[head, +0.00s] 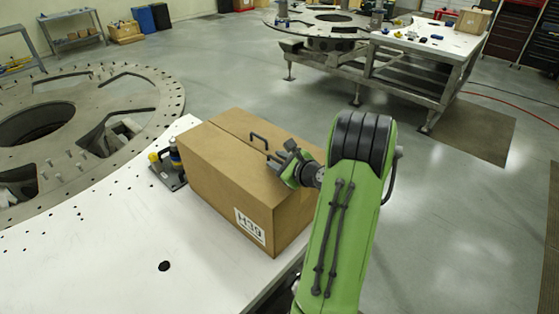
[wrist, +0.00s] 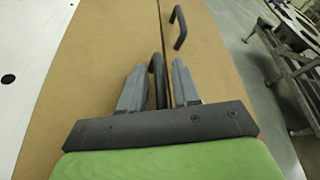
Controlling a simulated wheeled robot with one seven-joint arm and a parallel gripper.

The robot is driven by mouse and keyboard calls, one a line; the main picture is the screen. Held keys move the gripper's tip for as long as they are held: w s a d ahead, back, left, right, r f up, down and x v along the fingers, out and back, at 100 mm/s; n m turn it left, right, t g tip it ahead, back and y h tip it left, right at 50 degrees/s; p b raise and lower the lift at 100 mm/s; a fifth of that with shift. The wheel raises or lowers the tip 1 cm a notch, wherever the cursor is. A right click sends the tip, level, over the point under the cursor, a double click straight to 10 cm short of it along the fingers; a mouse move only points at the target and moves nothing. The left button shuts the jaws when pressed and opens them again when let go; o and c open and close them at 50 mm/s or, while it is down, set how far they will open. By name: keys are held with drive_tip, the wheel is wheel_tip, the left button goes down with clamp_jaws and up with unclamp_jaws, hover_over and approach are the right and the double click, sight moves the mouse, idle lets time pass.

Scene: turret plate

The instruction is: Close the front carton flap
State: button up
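The brown carton (head: 228,185) stands on the white table with an H39 label on its side. Its front flap (head: 222,148) and back flap (head: 238,121) both look flat, meeting at a narrow seam. The front flap is on the left in the wrist view (wrist: 95,55). A dark handle (wrist: 157,70) on it stands between the fingers of my gripper (wrist: 158,75). Gaps show beside the handle, so the fingers look open around it, not clamped. The back flap's handle (wrist: 179,27) stands clear to the right of the seam. In the head view my gripper hides part of the carton top.
The white table (head: 110,235) has free room left of the carton. Another workbench (head: 425,45) stands further back.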

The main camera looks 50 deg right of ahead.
drive_tip(key=b+v, duration=0.2)
drive_tip(key=v, duration=1.4)
drive_tip(key=shift+w, duration=0.1)
